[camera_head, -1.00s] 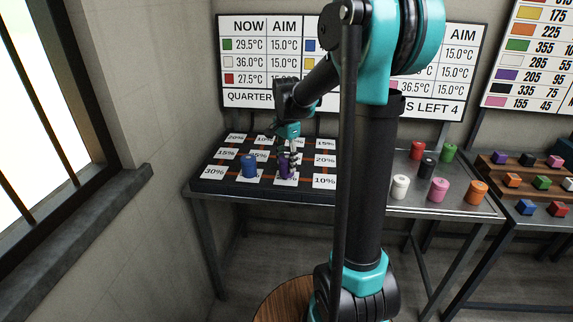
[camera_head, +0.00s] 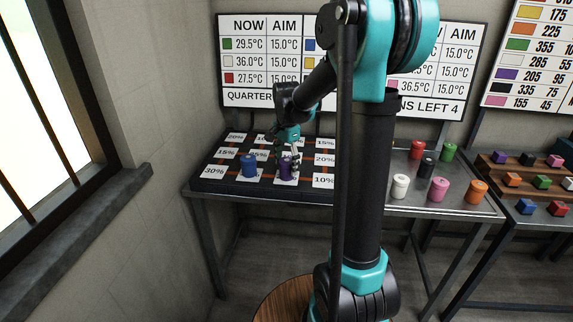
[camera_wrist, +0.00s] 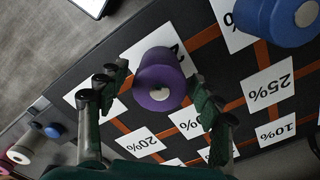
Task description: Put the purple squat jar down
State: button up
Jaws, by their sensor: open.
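The purple squat jar (camera_head: 285,168) stands upright on a white card in the front row of the dark board (camera_head: 262,183). It also shows in the wrist view (camera_wrist: 160,82), with its pale-knobbed top towards the camera. My gripper (camera_head: 287,155) is just above and behind the jar in the head view. In the wrist view my gripper (camera_wrist: 155,95) has its fingers spread to either side of the jar, with gaps between fingers and jar. The label on the card under the jar is mostly hidden.
A blue jar (camera_head: 249,166) stands close to the left on the same board, and it shows at the wrist view's upper right (camera_wrist: 292,18). Several jars, including a white one (camera_head: 400,187) and a pink one (camera_head: 438,190), stand on the metal table to the right.

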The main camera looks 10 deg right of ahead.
aim_at(287, 161)
notch_tip(287, 161, up, 12)
jog(key=s+d+f+n+t, duration=0.2)
jog(key=s+f+n, duration=0.4)
jog(key=s+f, duration=0.4)
jog(key=s+d+f+n+t, duration=0.2)
jog(key=s+f+n, duration=0.4)
jog(key=s+f, duration=0.4)
jog(key=shift+s+n, duration=0.3)
jog(key=shift+s, duration=0.7)
jog(key=shift+d, duration=0.2)
